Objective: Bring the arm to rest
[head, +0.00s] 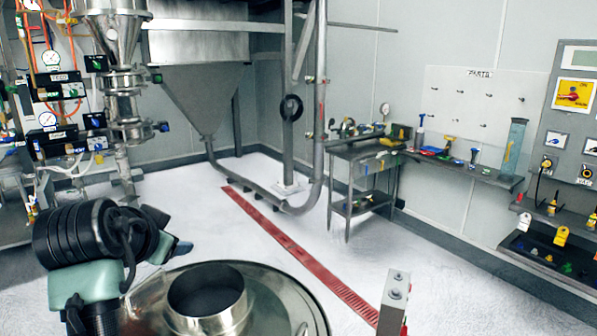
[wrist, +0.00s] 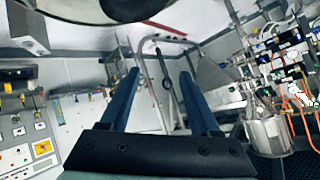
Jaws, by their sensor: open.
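My arm (head: 95,245) shows at the lower left of the head view, with a black ribbed joint and a pale green link, beside a round steel vessel. In the wrist view my gripper (wrist: 160,75) has its two blue fingers spread well apart. Nothing is between them. Past the fingers lie the room's pipes and wall, some way off. In the head view most of the gripper is hidden behind my arm.
The steel vessel lid (head: 280,300) with its open collar (head: 207,292) stands close at the front. A red floor grate (head: 300,255) crosses the white floor. A grey side table (head: 365,165) and a shelf (head: 465,175) line the back wall. The middle floor is clear.

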